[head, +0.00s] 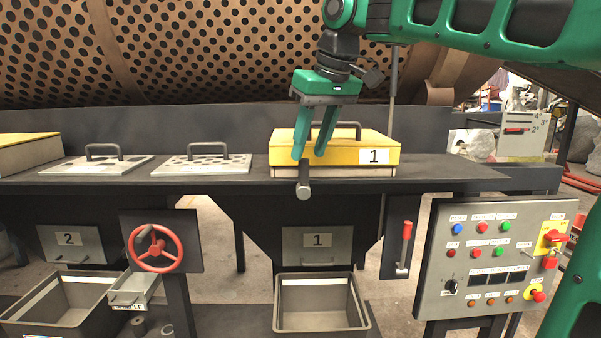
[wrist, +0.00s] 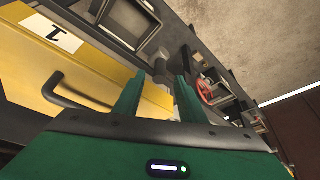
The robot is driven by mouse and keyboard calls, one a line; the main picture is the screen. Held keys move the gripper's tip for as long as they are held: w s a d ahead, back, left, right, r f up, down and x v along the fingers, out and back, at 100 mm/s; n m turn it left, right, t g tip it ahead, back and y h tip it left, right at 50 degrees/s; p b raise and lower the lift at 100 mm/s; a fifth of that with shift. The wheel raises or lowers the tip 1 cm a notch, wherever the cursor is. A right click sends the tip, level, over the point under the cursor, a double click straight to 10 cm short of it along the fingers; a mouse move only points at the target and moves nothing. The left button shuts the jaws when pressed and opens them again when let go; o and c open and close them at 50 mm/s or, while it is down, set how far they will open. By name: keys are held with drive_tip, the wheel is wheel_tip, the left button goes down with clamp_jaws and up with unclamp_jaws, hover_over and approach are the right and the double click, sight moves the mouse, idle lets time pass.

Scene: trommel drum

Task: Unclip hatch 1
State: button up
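Hatch 1 (head: 285,152) is a yellow lid labelled 1 with a dark bar handle on top, lying flat on the dark deck. It also shows at the left of the wrist view (wrist: 95,70). A short dark lever with a grey rounded end (head: 303,188), apparently the clip, sticks out at the front edge of the hatch. The wrist view also shows the parted fingers (wrist: 158,85).
Two perforated plates with handles (head: 206,164) lie on the deck at left. Below are a chute door labelled 1 (head: 318,257), a bin (head: 320,332), a red handwheel (head: 157,248) and a red-handled lever (head: 405,245). A control panel (head: 450,285) stands at right. The perforated drum is behind.

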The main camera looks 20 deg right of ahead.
sight(304, 165)
drive_tip(key=x, duration=0.6)
drive_tip(key=shift+w+f, duration=0.15)
drive_tip(key=shift+f, duration=0.1)
clamp_jaws()
